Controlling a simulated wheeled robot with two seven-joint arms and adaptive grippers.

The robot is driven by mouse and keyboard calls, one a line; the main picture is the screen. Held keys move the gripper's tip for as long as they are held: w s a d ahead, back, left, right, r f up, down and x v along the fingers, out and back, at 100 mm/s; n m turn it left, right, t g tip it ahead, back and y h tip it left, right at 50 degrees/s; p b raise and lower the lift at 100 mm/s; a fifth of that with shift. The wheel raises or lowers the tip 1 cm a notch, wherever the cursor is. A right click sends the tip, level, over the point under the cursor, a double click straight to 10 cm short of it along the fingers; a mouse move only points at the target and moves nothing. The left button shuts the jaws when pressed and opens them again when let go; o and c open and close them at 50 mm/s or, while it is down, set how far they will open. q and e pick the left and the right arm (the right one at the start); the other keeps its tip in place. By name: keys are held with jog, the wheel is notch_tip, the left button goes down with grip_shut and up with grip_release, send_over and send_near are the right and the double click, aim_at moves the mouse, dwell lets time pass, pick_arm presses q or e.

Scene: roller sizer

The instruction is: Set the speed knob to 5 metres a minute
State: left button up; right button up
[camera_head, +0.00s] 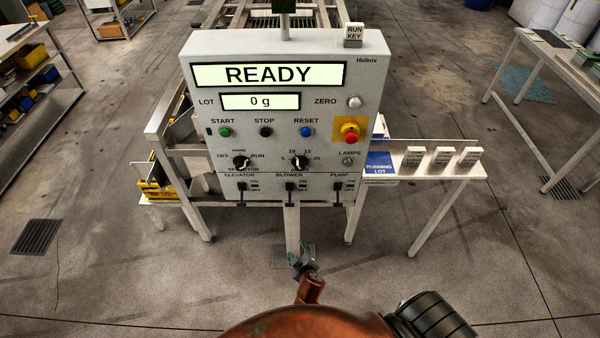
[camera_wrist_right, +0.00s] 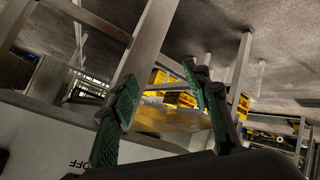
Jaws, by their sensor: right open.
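The grey control panel (camera_head: 375,90) stands upright ahead. The speed knob (camera_head: 298,162) is a small black knob at its lower middle, on a scale marked 5, 10, 15 and 20. Its pointer is too small to read surely. My right gripper (camera_head: 301,262) is below the panel's bottom edge in the head view, apart from the knob. In the right wrist view my right gripper (camera_wrist_right: 162,80) is open, with nothing between its green-padded fingers. The panel face with OFF lettering (camera_wrist_right: 90,163) shows at that view's lower left; the speed knob does not show there. My left gripper is out of view.
A similar selector knob (camera_head: 240,162) sits left of the speed knob. Elevator, blower (camera_head: 290,190) and pump switches lie below it. The red stop button (camera_head: 350,132) is at the right. A side shelf (camera_head: 425,172) holds several small blocks. The floor in front is clear.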

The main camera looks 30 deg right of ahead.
jog(key=w+d+r+t+h, duration=0.1)
jog(key=w+r+t, duration=0.15)
jog(key=r, duration=0.65)
jog(key=w+d+r+t+h, duration=0.1)
jog(key=w+r+h, duration=0.15)
jog(key=r, duration=0.65)
jog(key=m+t+h+b, duration=0.1)
jog(key=m+t+h, duration=0.1)
jog(key=m+h, duration=0.1)
send_near(299, 168)
jog(key=w, duration=0.1)
jog(key=p+x, duration=0.1)
jog(key=x, duration=0.7)
jog(key=shift+s+d+r, duration=0.15)
jog(key=shift+d, duration=0.05)
jog(key=c, duration=1.2)
jog(key=shift+o, duration=0.2)
